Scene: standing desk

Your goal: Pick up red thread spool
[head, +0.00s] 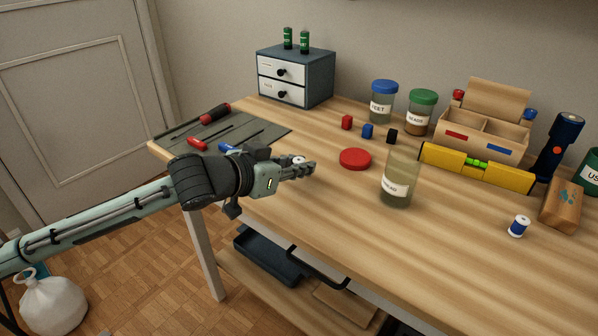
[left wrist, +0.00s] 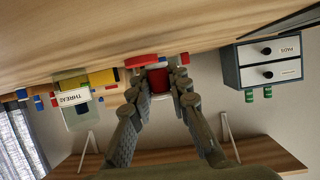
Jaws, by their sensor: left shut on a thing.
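The red thread spool (left wrist: 158,80) sits between the fingertips of my left gripper (left wrist: 160,88) in the left wrist view, which is upside down. My left gripper (head: 300,169) is shut on it over the desk's near left part in the head view. There, only the spool's pale end (head: 298,159) shows clearly; the fingers hide most of the rest. The spool looks held clear of the desk top. An open jar labelled THREAD (head: 398,182) stands to the right of the gripper. A red round lid (head: 355,158) lies between them. My right gripper is not in view.
A yellow level (head: 476,166) and a wooden organizer (head: 483,138) stand at right. A blue spool (head: 519,226) stands near the front right. The desk's front middle is clear.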

